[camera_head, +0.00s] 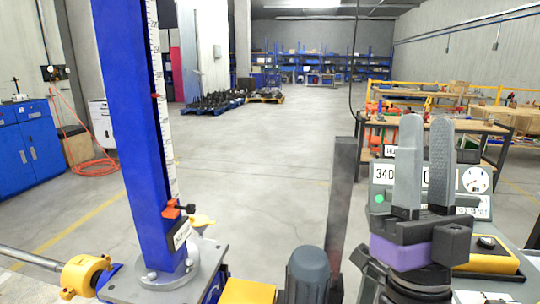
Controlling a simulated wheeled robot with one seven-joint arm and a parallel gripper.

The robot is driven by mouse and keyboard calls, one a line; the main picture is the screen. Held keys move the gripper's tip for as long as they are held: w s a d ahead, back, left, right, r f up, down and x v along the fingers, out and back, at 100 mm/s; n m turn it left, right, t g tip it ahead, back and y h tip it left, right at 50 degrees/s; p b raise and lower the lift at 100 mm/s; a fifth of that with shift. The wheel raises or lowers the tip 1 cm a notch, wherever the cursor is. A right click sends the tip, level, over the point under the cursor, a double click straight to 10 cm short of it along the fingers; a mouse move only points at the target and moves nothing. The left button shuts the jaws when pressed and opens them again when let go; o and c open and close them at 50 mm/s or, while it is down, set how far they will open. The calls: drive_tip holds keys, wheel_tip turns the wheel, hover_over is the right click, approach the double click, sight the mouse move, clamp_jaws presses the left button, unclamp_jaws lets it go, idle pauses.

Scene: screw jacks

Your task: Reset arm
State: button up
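My gripper (427,122) is at the right of the head view, with its two grey fingers pointing up from a dark and purple body. The fingers stand apart with a narrow gap between them, and nothing is seen held in it. The lower part of my arm runs out of the bottom of the picture.
A blue upright post (137,120) with a white scale stands close at left on a grey base plate. A grey motor-like cylinder (308,272) is at bottom centre. A panel with number displays (384,172) is behind my gripper. A workbench (440,124) stands beyond; the middle floor is clear.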

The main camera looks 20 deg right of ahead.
drive_tip(key=s+a+f+n+g+y+p, duration=0.1)
drive_tip(key=a+f+n+g+y, duration=0.15)
drive_tip(key=f+n+y, duration=0.65)
drive_tip(key=a+f+n+g+y+p, duration=0.15)
drive_tip(key=a+f+y, duration=0.4)
drive_tip(key=f, duration=0.75)
drive_tip(key=s+f+g+p, duration=0.1)
drive_tip(key=s+f+g, duration=0.8)
drive_tip(key=s+f, duration=0.7)
drive_tip(key=s+a, duration=0.1)
drive_tip(key=s, duration=0.2)
drive_tip(key=shift+s, duration=0.3)
